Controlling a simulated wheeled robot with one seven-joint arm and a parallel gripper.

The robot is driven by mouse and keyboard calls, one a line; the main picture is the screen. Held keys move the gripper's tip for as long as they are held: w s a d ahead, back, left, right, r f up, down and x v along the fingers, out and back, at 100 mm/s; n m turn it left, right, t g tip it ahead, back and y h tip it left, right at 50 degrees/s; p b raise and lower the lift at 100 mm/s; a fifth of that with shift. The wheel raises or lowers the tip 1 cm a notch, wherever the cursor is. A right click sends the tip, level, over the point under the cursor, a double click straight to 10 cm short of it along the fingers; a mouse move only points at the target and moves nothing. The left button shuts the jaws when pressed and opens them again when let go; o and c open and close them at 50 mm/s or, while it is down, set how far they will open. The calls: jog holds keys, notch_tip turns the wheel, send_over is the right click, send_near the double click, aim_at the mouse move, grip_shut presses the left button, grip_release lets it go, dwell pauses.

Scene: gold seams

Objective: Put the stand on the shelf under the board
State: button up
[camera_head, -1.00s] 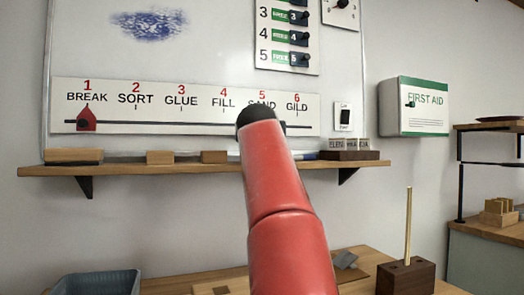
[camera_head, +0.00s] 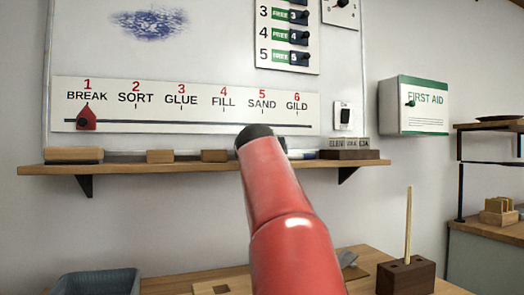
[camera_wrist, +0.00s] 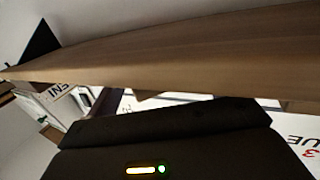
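I cannot tell for sure which item is the stand. A dark wooden block with a pale upright rod (camera_head: 407,276) stands on the bench at lower right. Another dark block (camera_head: 348,155), with small lettered plates, sits at the shelf's right end. The wooden shelf (camera_head: 110,169) runs under the white board (camera_head: 210,55); its long edge (camera_wrist: 180,65) fills the upper wrist view. My gripper (camera_wrist: 165,140) shows only as a black body close to the shelf. Its fingers and anything between them are hidden; in the head view my red arm covers most of it.
Wooden blocks (camera_head: 73,155) and markers lie along the shelf. Black brackets (camera_head: 348,175) support it. A grey bin (camera_head: 97,281) stands at lower left. A first aid box (camera_head: 420,106) hangs at right, beside a black-framed rack (camera_head: 461,180).

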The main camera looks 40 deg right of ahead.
jog(key=shift+r, duration=0.1)
jog(key=shift+s+a, duration=0.1)
jog(key=b+v, duration=0.3)
jog(key=v, duration=0.8)
jog(key=shift+s+a, duration=0.25)
